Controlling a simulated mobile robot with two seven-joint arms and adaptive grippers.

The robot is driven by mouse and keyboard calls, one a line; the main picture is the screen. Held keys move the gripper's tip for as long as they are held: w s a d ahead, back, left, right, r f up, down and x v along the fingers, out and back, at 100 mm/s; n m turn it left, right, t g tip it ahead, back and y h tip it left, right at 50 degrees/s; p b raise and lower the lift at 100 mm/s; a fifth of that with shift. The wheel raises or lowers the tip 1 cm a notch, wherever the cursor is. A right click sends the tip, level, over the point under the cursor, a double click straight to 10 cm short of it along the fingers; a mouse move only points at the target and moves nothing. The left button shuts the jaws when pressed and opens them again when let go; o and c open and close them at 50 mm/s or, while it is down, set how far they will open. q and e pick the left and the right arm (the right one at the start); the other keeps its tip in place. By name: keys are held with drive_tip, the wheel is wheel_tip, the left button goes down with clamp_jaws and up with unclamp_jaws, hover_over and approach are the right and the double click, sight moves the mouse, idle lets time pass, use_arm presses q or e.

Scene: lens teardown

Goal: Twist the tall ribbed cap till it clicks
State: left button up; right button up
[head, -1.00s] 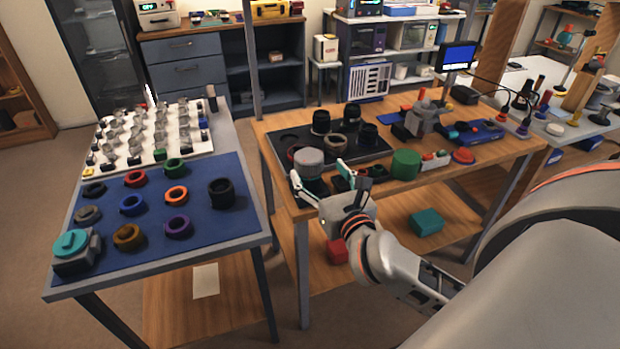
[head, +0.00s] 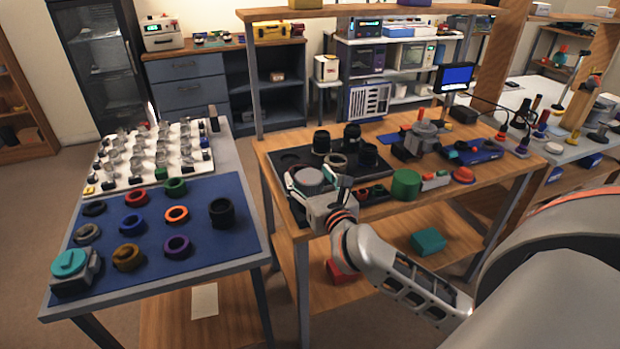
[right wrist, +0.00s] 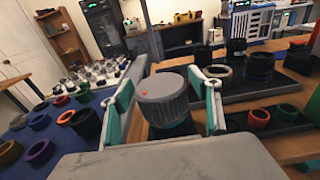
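The tall ribbed cap (head: 308,179) is a grey cylinder with a flat top at the front left of the wooden bench. My left gripper is not in view.
A dark tray (head: 374,191) with black lens barrels and rings lies around and behind the cap. A green cylinder (head: 406,184) stands to the right. A separate table with a blue mat (head: 205,225) holding coloured rings is on the left.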

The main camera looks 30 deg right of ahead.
drive_tip(key=c, duration=0.7)
drive_tip(key=shift+o, duration=0.2)
drive_tip(key=shift+a+m+g+h, duration=0.1)
drive_tip(key=shift+m+g+h, duration=0.2)
drive_tip(key=shift+m+h, duration=0.6)
drive_tip(key=shift+m+g+h, duration=0.3)
drive_tip(key=shift+m+h, duration=0.1)
drive_tip(key=shift+h, duration=0.4)
drive_tip(key=shift+h, duration=0.3)
drive_tip(key=shift+m+g+h, duration=0.5)
drive_tip(key=shift+m+h, duration=0.1)
